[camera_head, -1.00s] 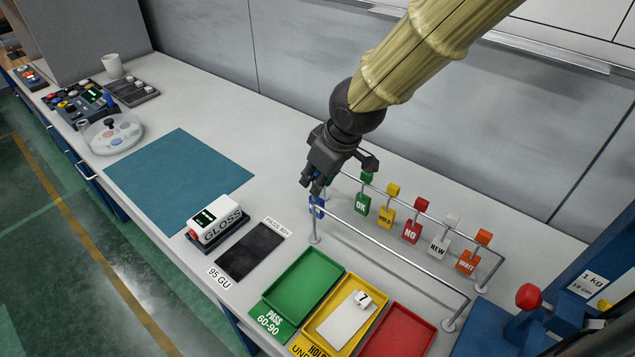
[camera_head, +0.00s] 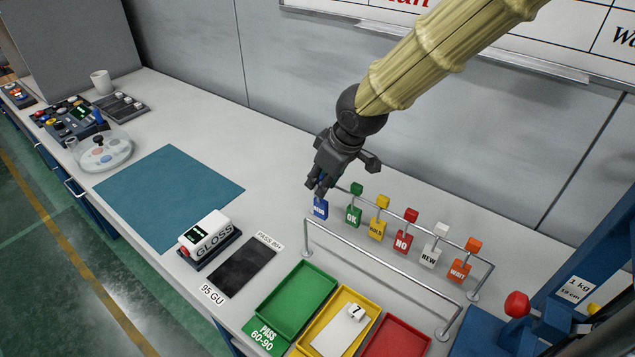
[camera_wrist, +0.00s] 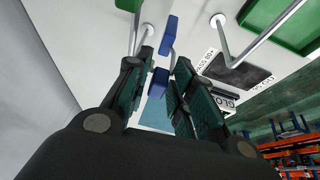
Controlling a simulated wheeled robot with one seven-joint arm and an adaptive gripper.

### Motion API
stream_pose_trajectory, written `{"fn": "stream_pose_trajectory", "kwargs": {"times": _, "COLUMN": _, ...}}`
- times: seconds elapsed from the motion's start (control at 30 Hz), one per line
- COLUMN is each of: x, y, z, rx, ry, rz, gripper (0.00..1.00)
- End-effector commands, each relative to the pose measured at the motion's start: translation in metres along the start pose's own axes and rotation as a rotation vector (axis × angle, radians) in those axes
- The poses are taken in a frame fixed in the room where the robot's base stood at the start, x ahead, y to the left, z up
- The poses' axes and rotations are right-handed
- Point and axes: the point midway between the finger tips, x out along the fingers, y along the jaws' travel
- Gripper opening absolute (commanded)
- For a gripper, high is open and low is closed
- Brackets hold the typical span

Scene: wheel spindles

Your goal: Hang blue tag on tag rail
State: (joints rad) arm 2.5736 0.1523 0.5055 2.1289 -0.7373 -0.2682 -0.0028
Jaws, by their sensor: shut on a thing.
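The blue tag (camera_head: 320,208) hangs below my gripper (camera_head: 319,188) in the head view. My gripper is shut on its upper part; in the wrist view a blue block (camera_wrist: 158,82) sits between the fingers, with another blue piece (camera_wrist: 170,35) beyond. The tag rail (camera_head: 425,218) is the back metal bar, with green OK (camera_head: 353,215), yellow HOLD (camera_head: 377,229), red NO (camera_head: 403,242), white NEW (camera_head: 429,256) and orange WAIT (camera_head: 459,271) tags hanging on it. The blue tag is at the rail's left end, left of OK. Whether it touches the rail is hidden by the fingers.
A lower front bar (camera_head: 385,265) runs parallel to the rail. Green (camera_head: 292,300), yellow (camera_head: 313,328) and red (camera_head: 398,338) trays stand in front of it. A gloss meter (camera_head: 207,236) and a teal mat (camera_head: 150,200) lie left. A blue stand is at right.

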Motion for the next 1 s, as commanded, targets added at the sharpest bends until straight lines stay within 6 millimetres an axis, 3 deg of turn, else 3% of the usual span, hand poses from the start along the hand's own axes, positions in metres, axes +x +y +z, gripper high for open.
{"fn": "stream_pose_trajectory", "kwargs": {"times": 0.67, "x": 0.001, "y": 0.041, "z": 0.001, "rx": 0.001, "ry": 0.000, "rz": 0.001, "gripper": 0.08}}
{"fn": "stream_pose_trajectory", "kwargs": {"times": 1.0, "x": 0.014, "y": 0.039, "z": 0.006, "rx": -0.001, "ry": -0.001, "rz": 0.000, "gripper": 0.08}}
